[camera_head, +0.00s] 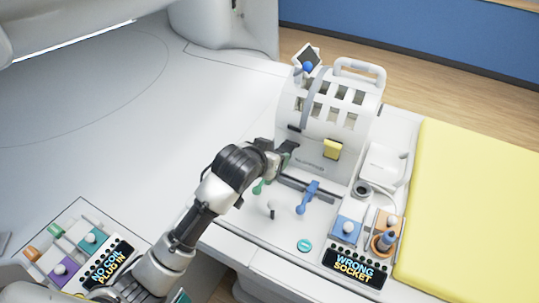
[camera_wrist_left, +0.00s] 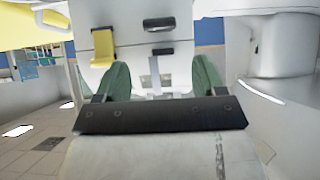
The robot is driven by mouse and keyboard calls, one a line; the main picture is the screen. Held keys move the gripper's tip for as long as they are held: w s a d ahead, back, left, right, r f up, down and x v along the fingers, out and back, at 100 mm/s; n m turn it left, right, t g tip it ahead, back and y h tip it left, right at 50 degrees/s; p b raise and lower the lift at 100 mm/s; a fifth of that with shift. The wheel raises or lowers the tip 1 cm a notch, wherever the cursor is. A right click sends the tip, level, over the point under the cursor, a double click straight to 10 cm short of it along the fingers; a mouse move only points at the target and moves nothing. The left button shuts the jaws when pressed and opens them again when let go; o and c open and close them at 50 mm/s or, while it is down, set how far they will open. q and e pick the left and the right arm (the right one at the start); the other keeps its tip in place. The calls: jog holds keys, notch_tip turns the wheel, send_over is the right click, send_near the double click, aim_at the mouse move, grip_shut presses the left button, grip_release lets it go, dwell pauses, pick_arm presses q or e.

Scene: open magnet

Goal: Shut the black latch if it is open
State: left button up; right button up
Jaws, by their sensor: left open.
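The black latch (camera_head: 294,128) is a small dark bar low on the front of the white slotted coil housing (camera_head: 313,143). In the left wrist view a dark rounded bar (camera_wrist_left: 158,24), apparently this latch, lies near the top centre; I cannot tell whether it is open or shut. A yellow latch (camera_head: 332,149) is on the same face and also shows in the wrist view (camera_wrist_left: 103,45). My left gripper (camera_head: 290,149) is open just in front of the housing, below the black latch. Its green fingers (camera_wrist_left: 160,82) are spread with nothing gripped. My right gripper is not in view.
A blue lever (camera_head: 308,197) and a green one (camera_head: 259,187) stand before the housing. Sockets and a "WRONG SOCKET" display (camera_head: 354,268) are at lower right. A yellow pad (camera_head: 470,210) lies right. The white surface at left (camera_head: 90,120) is clear.

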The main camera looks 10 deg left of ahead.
aim_at(287, 149)
pick_arm(q)
jog(key=shift+c, duration=0.2)
